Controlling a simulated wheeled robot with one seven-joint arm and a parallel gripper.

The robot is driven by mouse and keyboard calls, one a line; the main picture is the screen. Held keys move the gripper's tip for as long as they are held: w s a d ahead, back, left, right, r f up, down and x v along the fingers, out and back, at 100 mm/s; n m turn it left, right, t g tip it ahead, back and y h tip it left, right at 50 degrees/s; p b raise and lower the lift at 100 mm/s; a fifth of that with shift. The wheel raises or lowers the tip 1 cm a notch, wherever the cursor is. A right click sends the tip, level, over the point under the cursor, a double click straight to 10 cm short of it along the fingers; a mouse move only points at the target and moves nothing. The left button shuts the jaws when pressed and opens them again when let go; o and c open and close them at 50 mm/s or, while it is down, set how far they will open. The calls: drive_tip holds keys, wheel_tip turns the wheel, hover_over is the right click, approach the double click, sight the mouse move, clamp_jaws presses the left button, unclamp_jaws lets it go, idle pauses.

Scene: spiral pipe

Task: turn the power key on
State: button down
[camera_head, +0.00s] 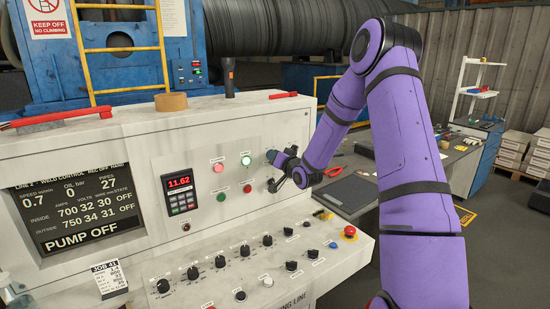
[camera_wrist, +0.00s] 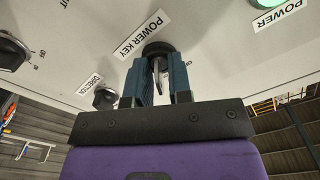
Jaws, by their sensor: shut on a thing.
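The power key (camera_wrist: 157,65) sits in a round black lock (camera_wrist: 158,48) on the panel face, beside a white POWER KEY label (camera_wrist: 141,35). In the wrist view, my gripper (camera_wrist: 159,76) has one finger on each side of the key's thin metal handle and is shut on it. In the head view, my gripper (camera_head: 275,170) is at the right end of the upright console face, and its fingers hide the key. The key's exact angle is hard to read. A green lamp (camera_wrist: 268,3) shows near the POWER label.
The pale console (camera_head: 120,150) carries a screen (camera_head: 77,208) reading PUMP OFF and a lit keypad display (camera_head: 179,183). Several knobs line the sloping shelf. A red stop button (camera_head: 349,231) stands at its right end. A DIRECTION knob (camera_wrist: 105,98) is close to my gripper.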

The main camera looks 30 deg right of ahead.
drive_tip(key=c, duration=1.3)
unclamp_jaws()
drive_tip(key=s, duration=1.1)
drive_tip(key=shift+d, duration=0.2)
drive_tip(key=shift+w, duration=0.1)
